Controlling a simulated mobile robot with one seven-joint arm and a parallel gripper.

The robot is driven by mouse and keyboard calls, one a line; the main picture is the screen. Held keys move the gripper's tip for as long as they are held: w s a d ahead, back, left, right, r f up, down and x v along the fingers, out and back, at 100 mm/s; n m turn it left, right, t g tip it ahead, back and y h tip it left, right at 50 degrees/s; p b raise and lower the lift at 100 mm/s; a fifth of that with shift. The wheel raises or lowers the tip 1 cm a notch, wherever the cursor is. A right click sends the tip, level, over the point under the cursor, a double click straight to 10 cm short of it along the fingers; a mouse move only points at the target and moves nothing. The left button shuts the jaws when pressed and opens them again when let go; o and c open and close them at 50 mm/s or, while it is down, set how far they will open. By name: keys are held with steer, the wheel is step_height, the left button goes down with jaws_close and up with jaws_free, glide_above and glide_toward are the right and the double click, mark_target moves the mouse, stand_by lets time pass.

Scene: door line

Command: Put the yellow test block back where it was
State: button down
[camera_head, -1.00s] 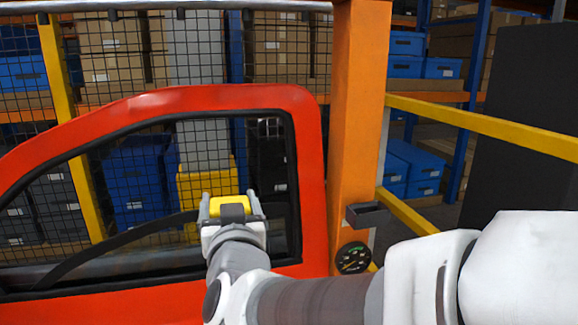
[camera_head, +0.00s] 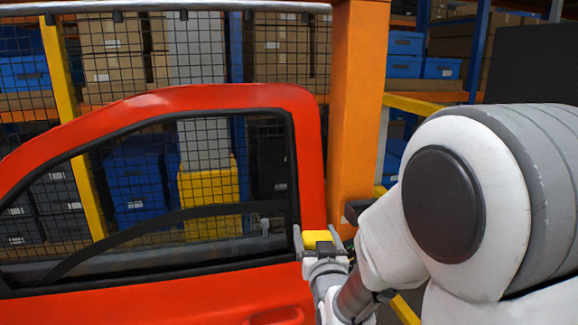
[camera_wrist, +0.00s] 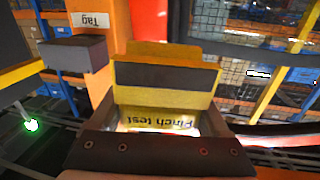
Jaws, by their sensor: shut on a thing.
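The yellow test block (camera_head: 318,238) is between the fingers of my gripper (camera_head: 317,243), which is shut on it. In the wrist view the block (camera_wrist: 165,75) shows yellow faces, a dark band and a label reading "Pinch test". In the head view it is in front of the red door's right edge, left of the orange post (camera_head: 357,110). A dark box-shaped bracket (camera_head: 354,211) on the post is just up and right of the block, partly hidden by my arm. The wrist view shows what looks like the same bracket (camera_wrist: 75,53) apart from the block, beside a "Tag" label (camera_wrist: 90,20).
The red car door (camera_head: 200,98) with its window fills the left and centre, close to my gripper. Behind it are a mesh fence (camera_head: 110,40) and shelves of boxes. Yellow rails (camera_head: 412,105) run right of the post. My arm covers the lower right.

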steer(key=w+d+f+m+h, duration=0.1)
steer(key=w+d+f, duration=0.4)
steer(key=d+f, duration=0.2)
steer(key=shift+w+d+h, duration=0.2)
steer(key=shift+d+h, duration=0.1)
steer(key=shift+d, duration=0.5)
steer(key=shift+f, duration=0.1)
steer(key=s+f, duration=0.3)
steer(key=f, duration=0.3)
steer(key=s+f, duration=0.3)
steer(key=f, duration=0.4)
steer(key=shift+s, duration=0.25)
steer(key=shift+a, duration=0.1)
steer(key=shift+s+a, duration=0.1)
